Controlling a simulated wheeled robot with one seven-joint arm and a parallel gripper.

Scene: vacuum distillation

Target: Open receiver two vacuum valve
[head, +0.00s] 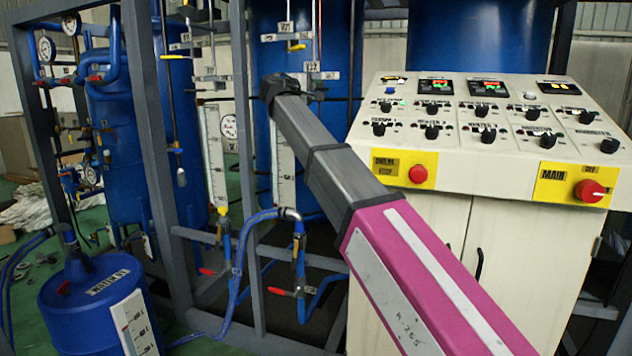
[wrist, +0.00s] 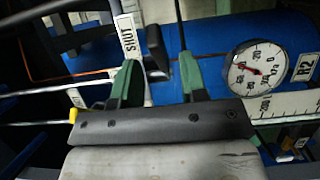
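In the wrist view my gripper (wrist: 158,66) has its two green fingers spread apart. A black block-like part (wrist: 155,46), which may be the valve handle, stands near the gap between the fingertips; I cannot tell whether they touch it. A white tag reading SHUT (wrist: 128,36) is just left of it. A round pressure gauge (wrist: 257,68) is to the right, beside an R2 label (wrist: 306,67). In the head view my arm reaches to the blue receiver (head: 262,45) in the middle, and my fingers are hidden behind its end. The gauge (head: 229,126) shows left of the arm.
A cream control console (head: 480,130) with knobs and a red main switch (head: 589,190) stands at right. Grey frame posts (head: 150,150) and a blue tank (head: 135,140) are at left. A blue drum (head: 95,300) stands at lower left. Hoses and red-handled valves are low in the middle.

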